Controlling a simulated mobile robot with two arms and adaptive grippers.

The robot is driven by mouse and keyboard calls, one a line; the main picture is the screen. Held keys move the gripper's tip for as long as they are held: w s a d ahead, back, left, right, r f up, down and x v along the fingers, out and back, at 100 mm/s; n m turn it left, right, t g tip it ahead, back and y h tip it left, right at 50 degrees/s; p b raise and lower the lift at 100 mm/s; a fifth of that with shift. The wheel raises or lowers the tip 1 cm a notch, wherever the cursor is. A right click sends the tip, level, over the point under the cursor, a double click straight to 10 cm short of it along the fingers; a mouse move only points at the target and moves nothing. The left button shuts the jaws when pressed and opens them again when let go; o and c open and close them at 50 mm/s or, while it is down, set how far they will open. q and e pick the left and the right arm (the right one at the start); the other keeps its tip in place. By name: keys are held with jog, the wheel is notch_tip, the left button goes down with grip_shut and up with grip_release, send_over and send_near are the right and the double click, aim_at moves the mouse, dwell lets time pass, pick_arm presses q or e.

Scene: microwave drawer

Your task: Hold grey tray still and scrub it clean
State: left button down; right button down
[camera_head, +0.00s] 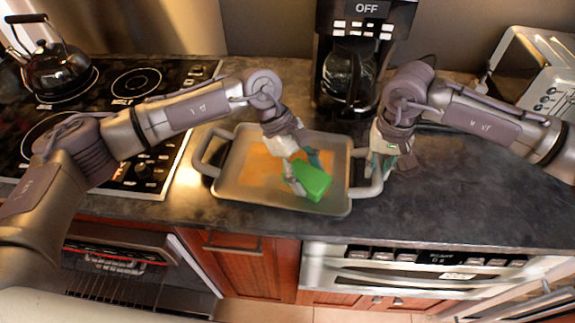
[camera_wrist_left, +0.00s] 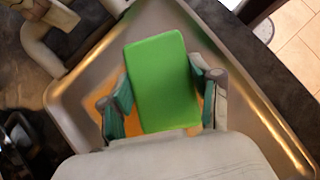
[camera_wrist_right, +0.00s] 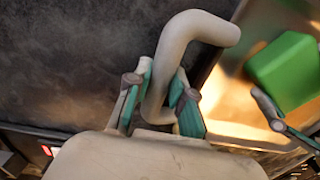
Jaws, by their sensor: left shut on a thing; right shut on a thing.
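The grey tray (camera_head: 230,178) lies on the dark counter with a handle at each end. Orange stains (camera_head: 262,165) show on its floor. My left gripper (camera_head: 302,180) is shut on a green sponge (camera_head: 313,181) over the right part of the tray; the sponge fills the middle of the left wrist view (camera_wrist_left: 163,82). I cannot tell whether the sponge touches the tray floor. My right gripper (camera_head: 383,160) is shut on the tray's right handle (camera_head: 367,187). The handle shows between its fingers in the right wrist view (camera_wrist_right: 172,70).
A coffee maker (camera_head: 350,75) stands behind the tray, and a toaster (camera_head: 540,70) at the back right. A stove (camera_head: 120,110) with a kettle (camera_head: 55,68) is on the left. The counter at right (camera_head: 460,180) is clear.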

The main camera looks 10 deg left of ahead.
aim_at(279, 183)
pick_arm(q)
jog(key=shift+s+d+f, duration=0.1)
jog(key=shift+d, duration=1.35)
jog(key=shift+a+f, duration=0.15)
jog(key=shift+a, duration=2.15)
jog(key=shift+d+r, duration=0.2)
jog(key=shift+d, duration=1.15)
jog(key=shift+d+f, duration=0.1)
jog(key=shift+d, duration=0.85)
jog(key=shift+a, duration=1.4)
jog(key=shift+w+a+f, duration=0.1)
jog(key=shift+a, duration=0.65)
jog(key=shift+w+a+f, duration=0.1)
jog(key=shift+a, duration=0.65)
jog(key=shift+w+a+r, duration=0.1)
jog(key=shift+a+r, duration=0.05)
jog(key=shift+a, duration=1.1)
jog(key=shift+w+a+r, duration=0.1)
jog(key=shift+a+r, duration=0.05)
jog(key=shift+a, duration=1.1)
